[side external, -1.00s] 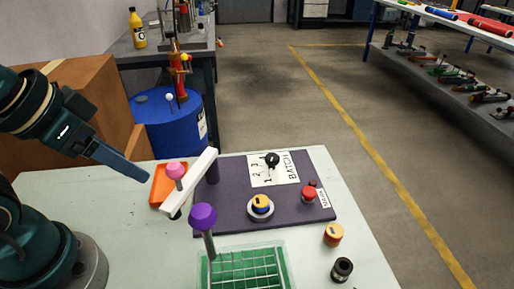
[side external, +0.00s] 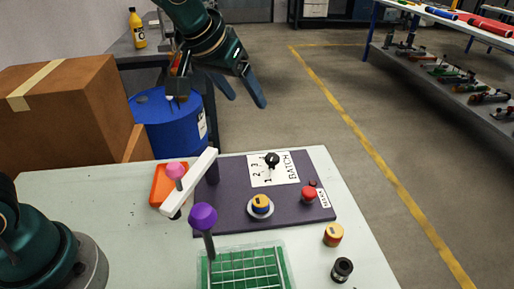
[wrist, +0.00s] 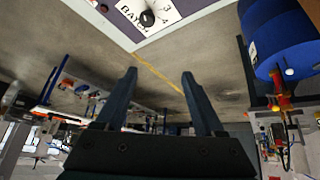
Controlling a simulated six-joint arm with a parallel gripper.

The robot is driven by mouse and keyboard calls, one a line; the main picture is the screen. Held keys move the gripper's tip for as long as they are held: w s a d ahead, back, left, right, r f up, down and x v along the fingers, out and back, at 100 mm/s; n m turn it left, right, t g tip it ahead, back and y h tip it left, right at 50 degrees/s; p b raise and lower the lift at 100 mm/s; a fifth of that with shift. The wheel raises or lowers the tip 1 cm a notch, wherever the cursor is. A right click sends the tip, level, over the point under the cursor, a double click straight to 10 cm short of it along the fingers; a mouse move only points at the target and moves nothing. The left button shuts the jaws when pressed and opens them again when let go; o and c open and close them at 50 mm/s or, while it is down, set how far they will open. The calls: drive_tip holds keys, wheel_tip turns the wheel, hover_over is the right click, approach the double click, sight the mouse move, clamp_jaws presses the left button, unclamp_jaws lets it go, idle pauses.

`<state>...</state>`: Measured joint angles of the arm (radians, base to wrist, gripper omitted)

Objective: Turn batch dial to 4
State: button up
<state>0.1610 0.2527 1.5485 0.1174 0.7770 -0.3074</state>
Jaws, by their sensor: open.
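The batch dial (side external: 271,160) is a black knob on a white card (side external: 274,172) marked BATCH with numbers, at the back of the dark purple panel (side external: 236,212). The wrist view shows the dial (wrist: 147,18) at the top, with a 4 and a 3 beside it on the card. My gripper (side external: 245,102) is up in the air behind the table's far edge, above and a little left of the dial, touching nothing. Its two fingers (wrist: 158,76) are spread and empty in the wrist view. I cannot tell exactly which number the knob points to.
A purple-topped rod (side external: 203,216) stands by a green rack (side external: 245,270). A cardboard box (side external: 75,120) and blue drum (side external: 168,122) stand behind.

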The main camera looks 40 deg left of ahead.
hover_over(272, 157)
drive_tip(key=s+a, duration=0.2)
wheel_tip(272, 157, down, 5)
drive_tip(key=f, duration=0.2)
drive_tip(key=d+f+g, duration=0.1)
drive_tip(key=f, duration=0.1)
drive_tip(key=d+f+m+g, duration=0.1)
drive_tip(key=f, duration=0.1)
drive_tip(key=shift+s, duration=0.2)
drive_tip(key=shift+x, duration=2.3)
drive_tip(key=shift+c, duration=0.3)
clamp_jaws()
